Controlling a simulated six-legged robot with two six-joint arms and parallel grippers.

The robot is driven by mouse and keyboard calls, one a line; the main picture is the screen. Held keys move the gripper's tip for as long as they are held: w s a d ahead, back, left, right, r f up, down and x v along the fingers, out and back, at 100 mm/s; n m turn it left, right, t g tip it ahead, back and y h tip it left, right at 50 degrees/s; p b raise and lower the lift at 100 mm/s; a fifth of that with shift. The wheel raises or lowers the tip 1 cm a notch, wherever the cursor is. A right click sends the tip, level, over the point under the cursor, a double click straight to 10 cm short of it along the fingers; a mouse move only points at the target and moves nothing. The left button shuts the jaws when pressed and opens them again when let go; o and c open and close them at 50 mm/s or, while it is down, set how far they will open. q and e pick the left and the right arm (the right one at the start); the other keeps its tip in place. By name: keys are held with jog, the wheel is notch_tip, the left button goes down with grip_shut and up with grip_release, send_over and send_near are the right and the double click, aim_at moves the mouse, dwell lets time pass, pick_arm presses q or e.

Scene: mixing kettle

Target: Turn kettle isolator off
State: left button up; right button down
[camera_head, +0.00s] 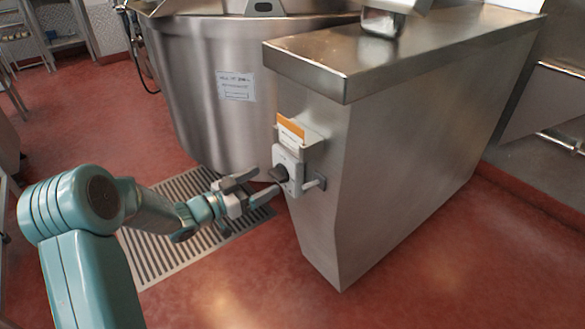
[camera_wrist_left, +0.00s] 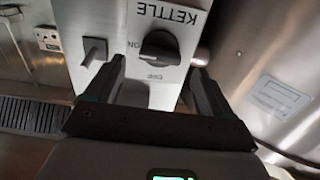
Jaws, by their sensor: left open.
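The kettle isolator (camera_head: 290,168) is a light grey switch box with a dark rotary knob (camera_head: 279,174), fixed to the end of the steel cabinet. In the left wrist view its plate reads "KETTLE" upside down, and the black knob (camera_wrist_left: 160,47) sits just beyond the fingertips. My left gripper (camera_head: 262,185) is open and empty, pointing at the isolator. In the left wrist view the left gripper's fingers (camera_wrist_left: 157,75) stand apart, one to each side of the knob's line, with the knob slightly ahead of them. Contact cannot be told. My right gripper is not in view.
The steel cabinet (camera_head: 420,60) stands right of the isolator. A large steel kettle (camera_head: 205,100) with a white label is behind. A floor grate (camera_head: 160,250) lies below my arm. Red floor is open in front.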

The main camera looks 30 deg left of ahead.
aim_at(273, 176)
pick_arm(q)
jog(key=shift+x, duration=1.85)
